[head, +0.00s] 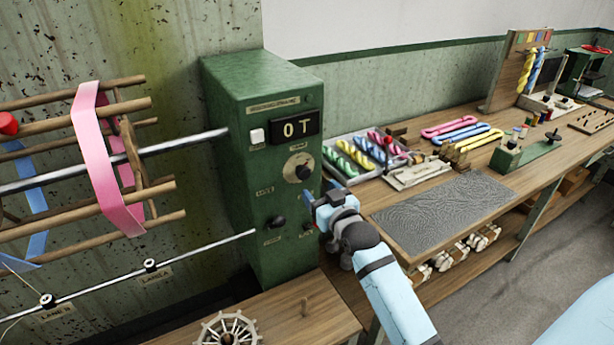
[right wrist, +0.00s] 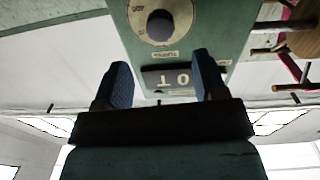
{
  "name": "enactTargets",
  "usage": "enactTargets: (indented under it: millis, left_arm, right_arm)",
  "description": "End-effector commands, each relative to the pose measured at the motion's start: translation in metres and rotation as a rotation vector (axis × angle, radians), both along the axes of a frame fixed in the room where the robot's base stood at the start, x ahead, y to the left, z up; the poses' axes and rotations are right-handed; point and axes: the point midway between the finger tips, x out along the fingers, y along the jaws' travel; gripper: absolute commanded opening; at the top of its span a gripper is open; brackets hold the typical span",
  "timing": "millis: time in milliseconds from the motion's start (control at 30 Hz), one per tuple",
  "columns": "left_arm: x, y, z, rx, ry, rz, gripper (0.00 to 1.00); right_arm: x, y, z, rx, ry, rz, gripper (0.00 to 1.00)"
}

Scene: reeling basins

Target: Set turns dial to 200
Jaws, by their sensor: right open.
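The turns dial (head: 302,167) is a dark round knob on a pale plate, on the front of a green machine box (head: 265,86). It also shows large and upside down in the right wrist view (right wrist: 160,26), above a label that seems to read TURNS. The display (head: 294,127) reads 0 T, and it shows again between my fingers in the right wrist view (right wrist: 172,79). My right gripper (head: 316,193) is open and empty, near the box's front, just below and right of the dial and apart from it. My left gripper is out of view.
A white button (head: 257,136) sits beside the display, and a mode knob (head: 276,222) is lower on the box. A reel with a pink skein (head: 98,150) stands left. The workbench (head: 395,208) at right holds trays of coloured skeins (head: 362,155).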

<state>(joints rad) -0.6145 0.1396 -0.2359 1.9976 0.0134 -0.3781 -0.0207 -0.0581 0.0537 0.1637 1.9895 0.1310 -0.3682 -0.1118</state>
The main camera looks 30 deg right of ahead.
Motion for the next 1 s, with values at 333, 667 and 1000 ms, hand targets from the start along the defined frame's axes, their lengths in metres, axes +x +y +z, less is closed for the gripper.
enactTargets:
  millis: [333,667,1000]
  left_arm:
    - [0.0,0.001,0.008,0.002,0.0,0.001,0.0]
    - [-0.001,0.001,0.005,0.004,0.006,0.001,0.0]
    - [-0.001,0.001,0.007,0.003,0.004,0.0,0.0]
  right_arm:
    - [0.062,-0.007,0.0,0.0,0.001,0.0,0.65]
    - [0.074,-0.008,-0.001,0.0,0.001,0.001,0.65]
    - [0.073,-0.008,-0.001,0.0,0.002,0.001,0.17]
